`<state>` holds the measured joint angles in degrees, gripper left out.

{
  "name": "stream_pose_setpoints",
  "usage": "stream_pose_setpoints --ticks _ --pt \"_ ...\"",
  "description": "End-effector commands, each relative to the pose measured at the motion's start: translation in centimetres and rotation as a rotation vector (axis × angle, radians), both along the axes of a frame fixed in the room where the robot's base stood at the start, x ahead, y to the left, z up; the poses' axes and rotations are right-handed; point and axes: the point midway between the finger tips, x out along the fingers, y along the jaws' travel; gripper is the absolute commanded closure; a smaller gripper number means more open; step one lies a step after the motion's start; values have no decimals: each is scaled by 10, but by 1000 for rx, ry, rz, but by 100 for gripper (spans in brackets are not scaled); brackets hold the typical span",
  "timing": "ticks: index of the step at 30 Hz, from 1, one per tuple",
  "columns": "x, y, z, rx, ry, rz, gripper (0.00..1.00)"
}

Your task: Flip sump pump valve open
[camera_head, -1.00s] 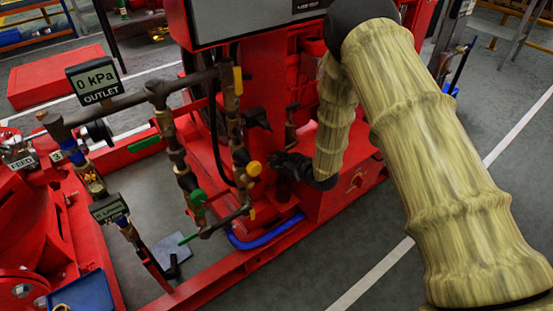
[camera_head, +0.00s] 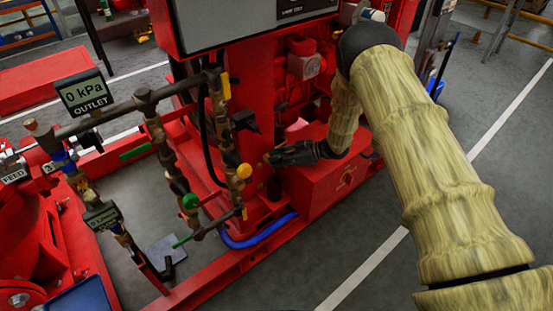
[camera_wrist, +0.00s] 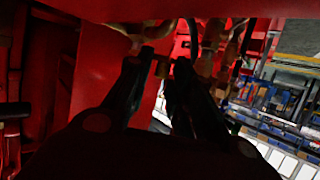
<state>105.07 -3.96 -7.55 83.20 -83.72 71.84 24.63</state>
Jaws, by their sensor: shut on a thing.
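My gripper (camera_head: 268,158) is low by the red pumpset body, just right of the round yellow valve knob (camera_head: 244,171). In the wrist view its two dark fingers (camera_wrist: 163,62) are close together on a small brass-coloured part (camera_wrist: 164,72), which looks like part of a valve. The gripper hides most of that part in the head view. No label shows which valve is the sump pump's. Brass pipework left of my gripper carries a yellow handle (camera_head: 225,86), a green knob (camera_head: 190,201) and a green lever (camera_head: 182,241).
The red engine body (camera_head: 325,185) stands right beside my gripper. An outlet gauge (camera_head: 83,94) reads 0 kPa. A blue hose (camera_head: 262,238) runs along the red base frame (camera_head: 215,272). Open grey floor (camera_head: 360,245) lies to the right.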

Motion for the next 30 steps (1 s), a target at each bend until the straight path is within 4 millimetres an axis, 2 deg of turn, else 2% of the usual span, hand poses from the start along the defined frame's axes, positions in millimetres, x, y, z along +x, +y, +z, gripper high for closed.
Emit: stream_pose_setpoints --ticks 20,21,22,30 --pt "5 2 3 5 -6 61 100" --pt "5 2 3 5 -6 61 72" --pt "5 2 3 5 -6 61 67" --pt "4 -3 2 2 -3 56 65"
